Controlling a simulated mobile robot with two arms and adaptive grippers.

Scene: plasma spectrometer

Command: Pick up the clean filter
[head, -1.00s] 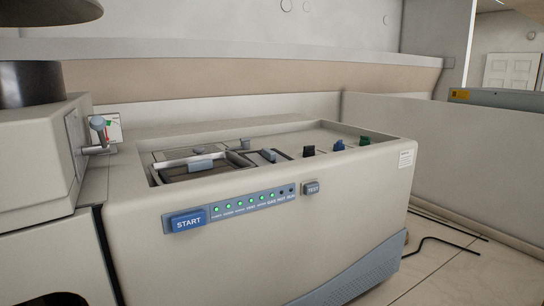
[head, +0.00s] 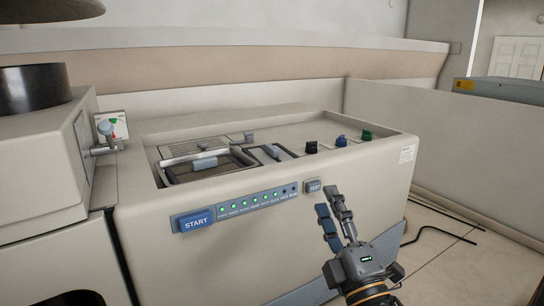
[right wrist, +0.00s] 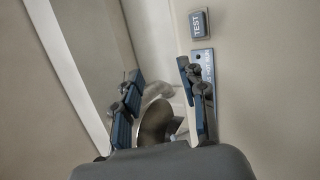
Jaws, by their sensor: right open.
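I cannot make out a clean filter for certain in either view. The spectrometer's beige housing (head: 260,260) has a recessed top with a framed, handled drawer or cover (head: 205,163) and a smaller latch-like part (head: 272,152); what lies under them is hidden. My right gripper (head: 330,202) is open, in front of the housing, just below the TEST button (head: 314,187). In the right wrist view its two fingers (right wrist: 160,75) stand apart, with the TEST button (right wrist: 199,24) at upper right. A curved grey metal shape (right wrist: 155,122) shows between the fingers, too unclear to name. My left gripper is not in view.
The blue START button (head: 195,220) and a row of green lights are on the front panel. Black, blue and green knobs (head: 340,140) stand along the top right. A dark cylinder (head: 35,88) sits on the left unit. Black cables (head: 430,233) lie on the floor at right.

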